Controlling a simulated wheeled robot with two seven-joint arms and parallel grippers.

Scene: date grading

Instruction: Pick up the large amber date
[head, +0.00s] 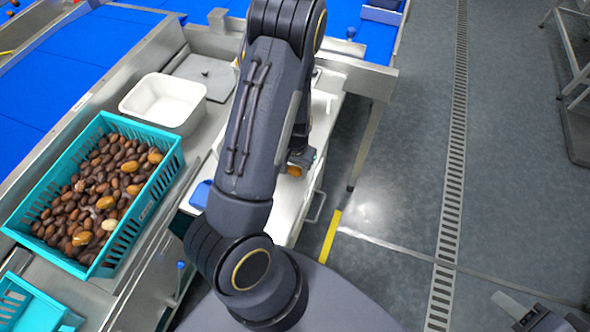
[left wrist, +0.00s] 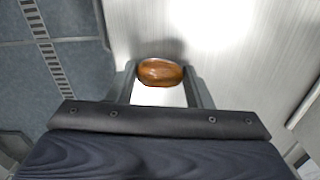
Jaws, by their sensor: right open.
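The large amber date (left wrist: 160,72) spans the gap between the two fingers of my left gripper (left wrist: 163,84) in the left wrist view, touching both. It is glossy orange-brown. In the head view my left gripper (head: 302,158) is mostly hidden behind my own arm, and an orange bit of the date (head: 294,170) shows at its tip, over the pale bench on the right. How high it is above the surface I cannot tell. My right gripper (head: 540,317) is at the bottom right corner, partly cut off, open and over the floor.
A teal crate (head: 168,150) full of brown and some amber dates stands on the left. A white tub (head: 163,100) sits behind it. A second teal crate (head: 22,318) is at the lower left. Blue belts (head: 30,115) run behind.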

